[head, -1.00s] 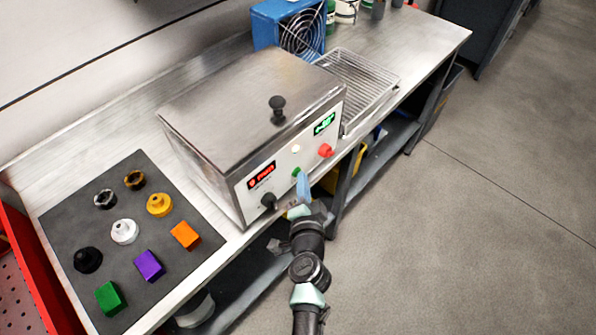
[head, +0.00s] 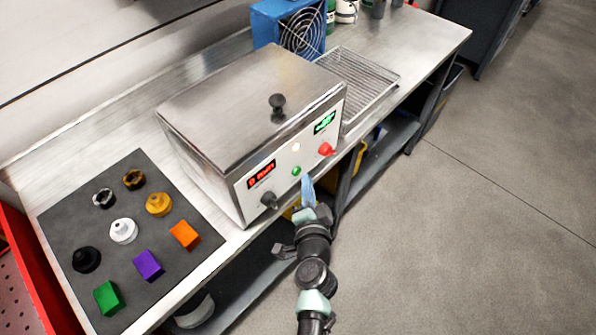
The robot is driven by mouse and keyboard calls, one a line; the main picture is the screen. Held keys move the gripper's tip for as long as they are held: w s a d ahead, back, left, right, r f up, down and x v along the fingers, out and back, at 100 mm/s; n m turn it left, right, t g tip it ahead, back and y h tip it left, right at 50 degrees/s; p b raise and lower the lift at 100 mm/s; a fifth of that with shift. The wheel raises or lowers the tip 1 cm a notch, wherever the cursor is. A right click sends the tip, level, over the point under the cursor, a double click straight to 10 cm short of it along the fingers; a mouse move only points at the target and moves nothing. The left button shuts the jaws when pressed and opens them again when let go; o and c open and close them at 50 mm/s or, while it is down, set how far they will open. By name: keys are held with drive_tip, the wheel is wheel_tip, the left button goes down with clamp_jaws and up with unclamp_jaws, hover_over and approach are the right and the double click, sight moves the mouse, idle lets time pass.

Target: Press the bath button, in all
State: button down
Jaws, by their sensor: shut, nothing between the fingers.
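The bath (head: 250,85) is a steel box with a closed lid and a black lid knob, standing on the steel bench. Its front panel carries a green button (head: 296,171), a red knob (head: 326,149), a black knob (head: 268,200), a small pale lamp (head: 296,146), a red display (head: 261,174) and a green display (head: 325,122). My gripper (head: 307,183) is shut and empty, its light-blue fingertips just in front of and below the green button. The button is in plain view, with a small gap showing between it and the fingertips.
A dark mat (head: 60,215) at the left holds several caps and coloured blocks. A wire rack tray (head: 362,82) is right of the bath, with a blue fan unit (head: 285,25) behind. The floor (head: 450,220) in front is clear.

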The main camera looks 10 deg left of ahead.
drive_tip(key=shift+d, duration=0.1)
drive_tip(key=s+d+b, duration=0.1)
drive_tip(key=d, duration=0.1)
drive_tip(key=s+d+b, duration=0.1)
drive_tip(key=s+d, duration=0.1)
idle(0.5)
idle(0.7)
